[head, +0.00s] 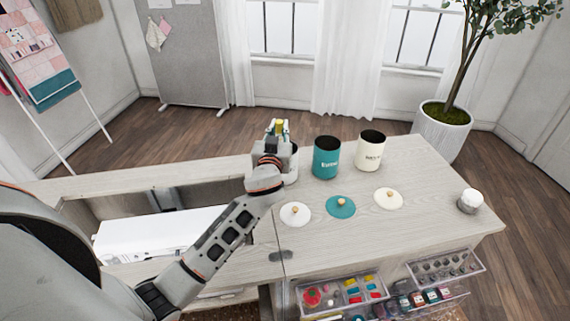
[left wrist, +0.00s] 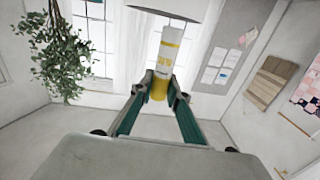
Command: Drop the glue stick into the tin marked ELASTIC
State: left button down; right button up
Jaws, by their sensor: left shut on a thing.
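My left gripper (head: 277,128) is shut on the glue stick (head: 280,125), above the left end of the row of tins. In the left wrist view the glue stick (left wrist: 165,60) is white and yellow and stands lengthwise between the fingertips (left wrist: 160,92). A teal tin (head: 326,160) stands open just right of the gripper; its small white label seems to read ELASTIC. A cream tin (head: 368,153) with a dark label I cannot read stands open to its right. A third, pale tin (head: 293,166) is mostly hidden behind my gripper. My right gripper is out of view.
White (head: 295,214), teal (head: 340,206) and cream (head: 388,199) lids with knobs lie before the tins. A small white round object (head: 470,201) sits at the right edge. Clear trays (head: 342,292) of sewing supplies hang in front. A white machine (head: 160,231) lies in the left recess.

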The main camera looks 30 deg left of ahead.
pick_arm(q)
notch_tip(320, 180, down, 4)
jog(key=shift+r+b, duration=0.1)
jog(key=shift+b, duration=0.85)
jog(key=shift+f+b, duration=0.4)
jog(key=shift+f, duration=0.2)
jog(key=c, duration=2.4)
grip_release()
jog(key=o, duration=0.5)
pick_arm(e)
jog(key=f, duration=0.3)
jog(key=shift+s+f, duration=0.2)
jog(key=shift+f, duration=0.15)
pick_arm(q)
jog(key=v, duration=1.2)
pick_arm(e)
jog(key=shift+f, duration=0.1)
